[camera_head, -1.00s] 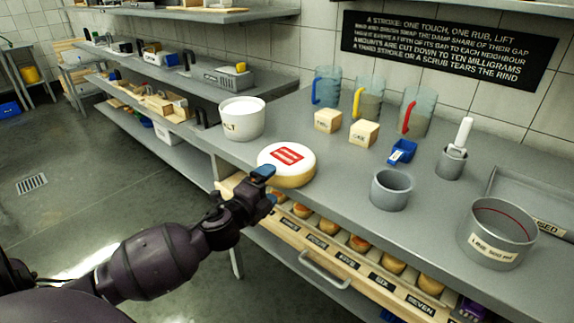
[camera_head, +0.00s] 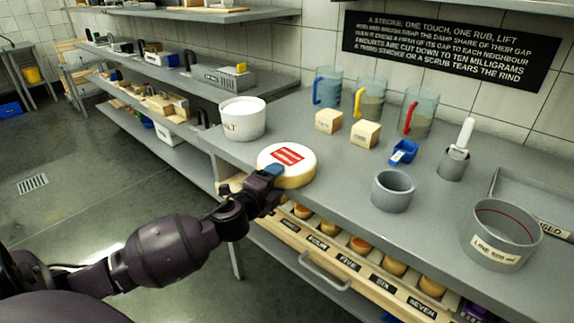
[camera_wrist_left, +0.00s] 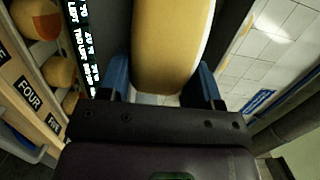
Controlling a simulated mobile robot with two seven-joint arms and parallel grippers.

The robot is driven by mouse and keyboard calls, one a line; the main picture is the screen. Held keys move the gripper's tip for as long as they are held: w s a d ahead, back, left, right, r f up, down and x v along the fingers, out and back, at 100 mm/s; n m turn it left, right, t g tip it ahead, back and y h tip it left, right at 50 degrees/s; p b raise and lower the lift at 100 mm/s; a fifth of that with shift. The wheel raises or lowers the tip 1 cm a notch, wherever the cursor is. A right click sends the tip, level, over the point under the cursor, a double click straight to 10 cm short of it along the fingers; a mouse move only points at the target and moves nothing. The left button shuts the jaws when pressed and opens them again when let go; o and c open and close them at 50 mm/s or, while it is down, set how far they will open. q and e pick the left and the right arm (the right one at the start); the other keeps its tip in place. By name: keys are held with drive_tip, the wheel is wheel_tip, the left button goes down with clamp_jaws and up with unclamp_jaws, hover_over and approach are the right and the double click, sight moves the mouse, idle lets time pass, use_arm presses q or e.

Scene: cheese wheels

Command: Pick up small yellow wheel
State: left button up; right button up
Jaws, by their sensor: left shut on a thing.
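A yellow cheese wheel with a white top and a red label (camera_head: 298,157) is at the front edge of the grey counter. My left gripper (camera_head: 268,174) is shut on its near rim, with one blue finger over the top face. In the left wrist view the wheel's yellow side (camera_wrist_left: 170,45) stands between the two blue fingers (camera_wrist_left: 163,85). The lower finger is hidden in the head view. I cannot tell whether the wheel still touches the counter. My right gripper is not in view.
Smaller wheels (camera_head: 361,244) sit in a numbered wooden rack below the counter edge. A white pot (camera_head: 242,119) stands behind left of the wheel.

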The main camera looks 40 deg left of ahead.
use_arm(q)
drive_tip(key=shift+c, duration=1.2)
drive_tip(key=shift+r, duration=0.15)
drive_tip(key=shift+c, duration=0.7)
drive_tip(key=shift+r, duration=0.1)
